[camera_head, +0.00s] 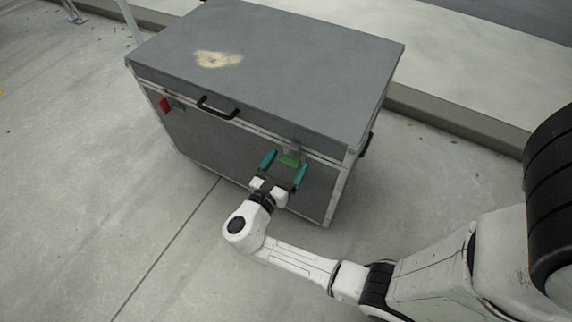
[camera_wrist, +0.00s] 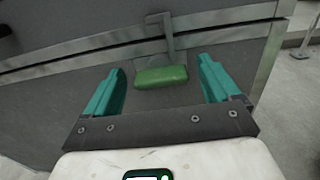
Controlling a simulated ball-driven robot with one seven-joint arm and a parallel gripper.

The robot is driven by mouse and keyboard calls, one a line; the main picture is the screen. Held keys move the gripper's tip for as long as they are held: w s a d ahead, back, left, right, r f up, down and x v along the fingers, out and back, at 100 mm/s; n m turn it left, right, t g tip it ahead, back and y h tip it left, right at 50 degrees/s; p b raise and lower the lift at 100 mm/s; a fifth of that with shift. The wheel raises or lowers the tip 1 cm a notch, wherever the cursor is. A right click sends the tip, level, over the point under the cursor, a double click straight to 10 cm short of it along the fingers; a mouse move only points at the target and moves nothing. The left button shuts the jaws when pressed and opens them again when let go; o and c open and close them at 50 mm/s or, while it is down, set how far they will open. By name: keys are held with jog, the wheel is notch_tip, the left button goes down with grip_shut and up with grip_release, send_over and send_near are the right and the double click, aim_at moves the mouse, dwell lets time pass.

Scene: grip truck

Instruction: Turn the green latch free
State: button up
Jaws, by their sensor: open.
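The green latch (camera_head: 289,160) is on the front of a grey case (camera_head: 300,75), near its right end and just below the lid seam. In the wrist view the latch (camera_wrist: 161,76) lies level, with a grey metal hasp (camera_wrist: 168,35) rising from it over the seam. My gripper (camera_head: 285,163) is open, with its teal fingers on either side of the latch. In the wrist view the fingers of my gripper (camera_wrist: 160,82) stand apart from the latch, with a wider gap on the right. Contact with the case face cannot be told.
A red latch (camera_head: 165,105) is on the case's front at the left. A black handle (camera_head: 217,108) sticks out from the lid's front, and another (camera_head: 367,145) from the right side. Open concrete floor (camera_head: 120,210) lies in front of the case; a kerb (camera_head: 455,118) runs behind.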

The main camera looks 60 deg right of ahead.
jog(key=shift+c, duration=0.4)
jog(key=c, duration=1)
jog(key=m, duration=0.4)
jog(key=shift+s+m, duration=0.1)
jog(key=shift+m, duration=0.2)
jog(key=m, duration=0.2)
jog(key=m+b, duration=0.1)
jog(key=m, duration=0.1)
jog(key=shift+f+m, duration=0.2)
jog(key=shift+m, duration=0.1)
jog(key=m+b, duration=0.2)
jog(key=m, duration=0.2)
jog(key=shift+s+f+m, duration=0.1)
jog(key=shift+m, duration=0.2)
jog(key=shift+m+b, duration=1.15)
jog(key=shift+m, duration=0.95)
